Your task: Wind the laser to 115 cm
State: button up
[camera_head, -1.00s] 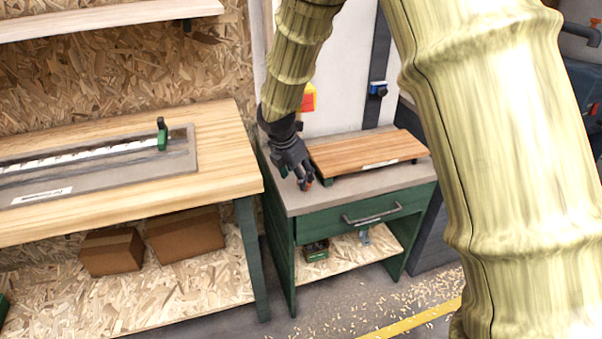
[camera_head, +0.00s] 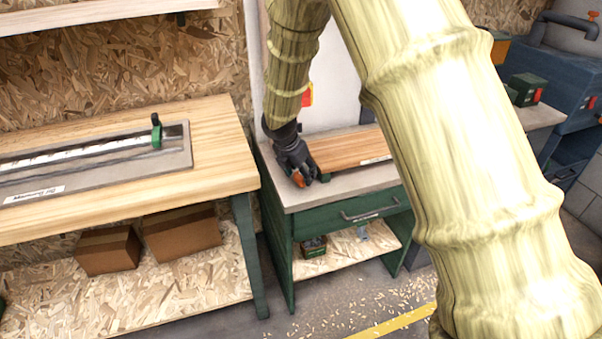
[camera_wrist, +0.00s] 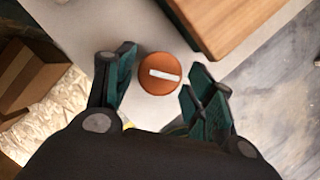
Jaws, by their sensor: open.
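A round orange knob (camera_wrist: 159,77) with a white bar across its top shows in the wrist view, on or above the grey top of the green cabinet (camera_head: 290,196). In the head view a bit of its orange (camera_head: 299,182) shows by my fingers. My gripper (camera_wrist: 160,92) is open, with one finger on each side of the knob; I cannot tell whether they touch it. My arm hides most of the wall behind the cabinet, and no laser or height scale can be made out now.
A wooden board (camera_head: 345,151) lies on the cabinet top close beside my gripper. The workbench (camera_head: 222,172) at left carries a measuring jig (camera_head: 95,160). Cardboard boxes (camera_head: 180,232) sit on its lower shelf. Blue machinery (camera_head: 560,85) stands at the right.

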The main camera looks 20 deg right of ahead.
jog(key=shift+w+d+f, duration=0.1)
jog(key=shift+d+f, duration=0.05)
jog(key=shift+f, duration=0.3)
jog(key=c, duration=0.7)
jog(key=shift+r+m+p, duration=0.15)
jog(key=shift+m+p, duration=0.25)
jog(key=shift+p, duration=0.2)
jog(key=shift+r+m+g+p, duration=0.15)
jog(key=shift+m+g+p, duration=0.35)
jog(key=shift+m+p, duration=0.55)
jog(key=shift+w+f+m+g+h+p, duration=0.15)
jog(key=shift+m+g+p, duration=0.3)
jog(key=shift+m+p, duration=0.7)
jog(key=shift+f+m+g+h+p, duration=0.1)
jog(key=shift+m+g+h+p, duration=0.25)
jog(key=shift+m+p, duration=0.75)
jog(key=shift+m, duration=0.3)
